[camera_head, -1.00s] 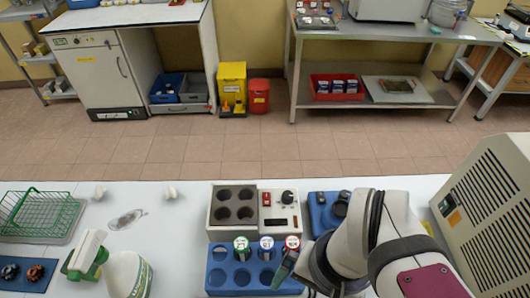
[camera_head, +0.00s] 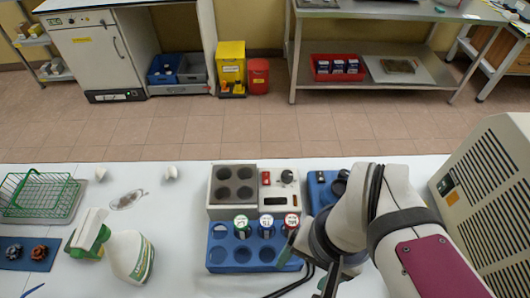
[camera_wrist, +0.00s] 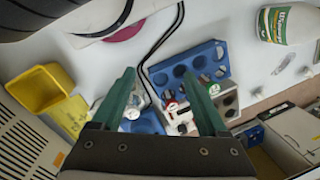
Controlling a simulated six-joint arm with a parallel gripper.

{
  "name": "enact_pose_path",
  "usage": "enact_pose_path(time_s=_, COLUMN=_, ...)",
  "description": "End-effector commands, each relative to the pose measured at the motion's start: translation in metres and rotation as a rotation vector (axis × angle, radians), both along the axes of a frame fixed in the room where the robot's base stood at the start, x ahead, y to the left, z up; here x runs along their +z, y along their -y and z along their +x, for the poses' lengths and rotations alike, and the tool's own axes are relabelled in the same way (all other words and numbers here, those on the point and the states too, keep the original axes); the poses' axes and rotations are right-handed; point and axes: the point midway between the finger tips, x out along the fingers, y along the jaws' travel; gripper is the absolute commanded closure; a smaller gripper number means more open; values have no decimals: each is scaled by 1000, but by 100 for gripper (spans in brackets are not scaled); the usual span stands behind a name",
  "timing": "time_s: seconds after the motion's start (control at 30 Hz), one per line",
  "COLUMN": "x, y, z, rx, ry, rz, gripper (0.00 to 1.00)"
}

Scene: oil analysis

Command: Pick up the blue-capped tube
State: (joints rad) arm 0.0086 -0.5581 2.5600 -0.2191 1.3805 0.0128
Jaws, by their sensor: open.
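The blue-capped tube (camera_head: 266,222) stands upright in the front blue rack (camera_head: 222,256) in the head view. It is between a green-capped tube (camera_head: 242,224) and a red-capped tube (camera_head: 291,221). My gripper shows open and empty in the wrist view (camera_wrist: 163,95), with a green finger on each side. I cannot tell the blue cap surely in that view. In the head view the gripper is at the rack's right side, partly hidden by my arm.
A heater block with several wells (camera_head: 214,207) stands behind the rack, and another blue holder (camera_head: 317,205) stands right of it. A beige vented machine (camera_head: 485,190) is at the right. A spray bottle (camera_head: 130,257) and green basket (camera_head: 38,193) are left. Table between bottle and rack is clear.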

Motion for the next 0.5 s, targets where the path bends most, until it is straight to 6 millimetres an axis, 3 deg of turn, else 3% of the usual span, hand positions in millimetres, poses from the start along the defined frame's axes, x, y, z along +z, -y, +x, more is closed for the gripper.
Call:
enact_pose_path(time_s=0.1, x=2, y=-1, z=7, rx=-21, ry=-5, rz=-8, gripper=23)
enact_pose_path(time_s=0.17, x=9, y=-4, z=30, rx=-92, ry=-24, rz=-38, gripper=23)
enact_pose_path(time_s=0.33, x=15, y=-36, z=114, rx=-379, ry=-33, rz=-138, gripper=23)
enact_pose_path(time_s=0.4, x=13, y=-48, z=133, rx=-454, ry=-24, rz=-156, gripper=23)
enact_pose_path(time_s=0.5, x=-1, y=-53, z=141, rx=-495, ry=-21, rz=-165, gripper=23)
